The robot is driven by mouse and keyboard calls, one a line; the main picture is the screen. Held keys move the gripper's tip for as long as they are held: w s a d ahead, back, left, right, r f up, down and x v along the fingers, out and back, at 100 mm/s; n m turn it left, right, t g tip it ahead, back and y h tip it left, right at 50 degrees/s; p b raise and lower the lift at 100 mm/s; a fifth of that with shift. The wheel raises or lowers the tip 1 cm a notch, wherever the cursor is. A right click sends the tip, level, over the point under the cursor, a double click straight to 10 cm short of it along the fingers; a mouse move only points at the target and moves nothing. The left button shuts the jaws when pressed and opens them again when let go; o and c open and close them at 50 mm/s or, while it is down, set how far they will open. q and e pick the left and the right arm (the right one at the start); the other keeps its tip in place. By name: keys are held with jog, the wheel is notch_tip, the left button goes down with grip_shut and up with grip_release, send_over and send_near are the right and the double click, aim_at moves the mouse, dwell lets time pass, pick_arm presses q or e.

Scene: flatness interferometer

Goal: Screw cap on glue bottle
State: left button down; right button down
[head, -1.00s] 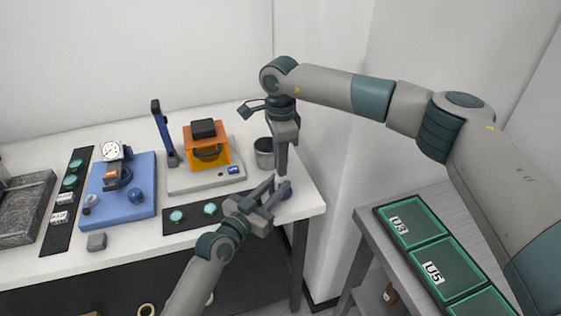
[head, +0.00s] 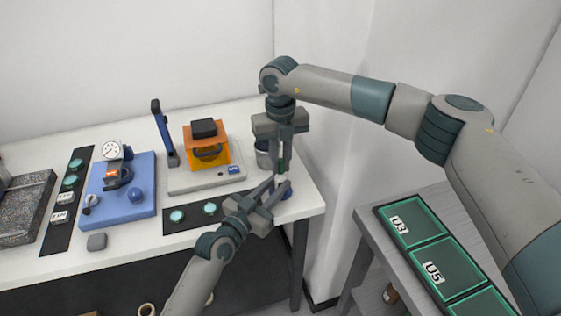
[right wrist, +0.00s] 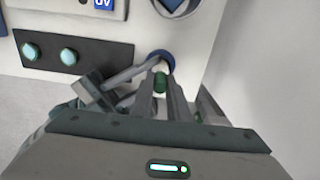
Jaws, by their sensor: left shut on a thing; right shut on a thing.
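The green cap (right wrist: 160,82) is held between the fingertips of my right gripper (right wrist: 161,90); in the head view a sliver of the cap (head: 281,167) shows between those fingers. My right gripper points down from above. Just below the cap is the pale glue bottle (head: 281,179), mostly hidden by the fingers. My left gripper (head: 277,187) reaches in from the left and is shut on the bottle. The cap is directly over the bottle's top; I cannot tell how far it is seated.
A blue round piece (head: 287,192) is below the bottle, near the table's right edge. A grey cup (head: 263,158) stands just behind. A black strip with green discs (head: 193,214) lies left. The orange UV unit (head: 207,150) and blue gauge stand (head: 120,200) are farther left.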

jog(key=m, duration=0.4)
jog(key=shift+m, duration=0.3)
jog(key=c, duration=1.7)
grip_release()
jog(key=shift+r, duration=2.25)
